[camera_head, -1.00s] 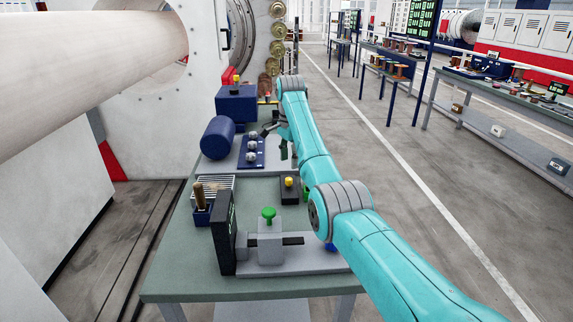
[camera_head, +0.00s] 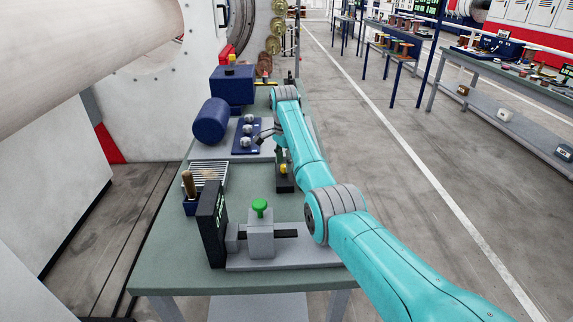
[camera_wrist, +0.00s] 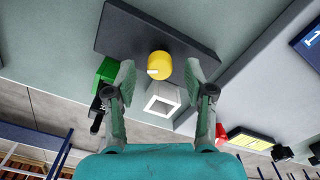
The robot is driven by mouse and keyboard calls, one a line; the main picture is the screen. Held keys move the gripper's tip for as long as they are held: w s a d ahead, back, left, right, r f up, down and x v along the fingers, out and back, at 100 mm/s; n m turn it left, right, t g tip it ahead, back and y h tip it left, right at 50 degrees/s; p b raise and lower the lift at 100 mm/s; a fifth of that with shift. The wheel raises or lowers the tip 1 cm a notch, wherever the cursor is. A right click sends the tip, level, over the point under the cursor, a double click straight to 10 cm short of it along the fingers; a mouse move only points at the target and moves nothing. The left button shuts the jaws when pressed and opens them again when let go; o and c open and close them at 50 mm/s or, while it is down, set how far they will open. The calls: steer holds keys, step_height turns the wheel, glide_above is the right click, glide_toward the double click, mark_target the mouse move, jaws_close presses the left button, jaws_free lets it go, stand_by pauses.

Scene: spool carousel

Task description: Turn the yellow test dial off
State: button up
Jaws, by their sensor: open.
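The yellow test dial (camera_wrist: 160,65) is a round knob with a white mark on its lower left edge in the wrist view. It sits on a dark rectangular base (camera_wrist: 118,32). In the head view the dial (camera_head: 283,168) and base (camera_head: 286,186) stand on the bench, just in front of my gripper (camera_head: 272,147). In the wrist view my gripper (camera_wrist: 160,74) is open, with one finger on each side of the dial and nothing held. Whether the fingertips touch the dial, I cannot tell.
A green block (camera_wrist: 106,72) and a white hollow square piece (camera_wrist: 163,101) show close to the fingers. On the bench (camera_head: 165,262), a blue panel with silver knobs (camera_head: 240,150) is left of my gripper. A fixture with a green knob (camera_head: 260,206) stands in front.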

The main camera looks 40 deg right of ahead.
steer(key=shift+f, duration=0.65)
jaws_close()
steer(key=shift+n, duration=0.3)
steer(key=n, duration=1.1)
steer(key=shift+n, duration=0.3)
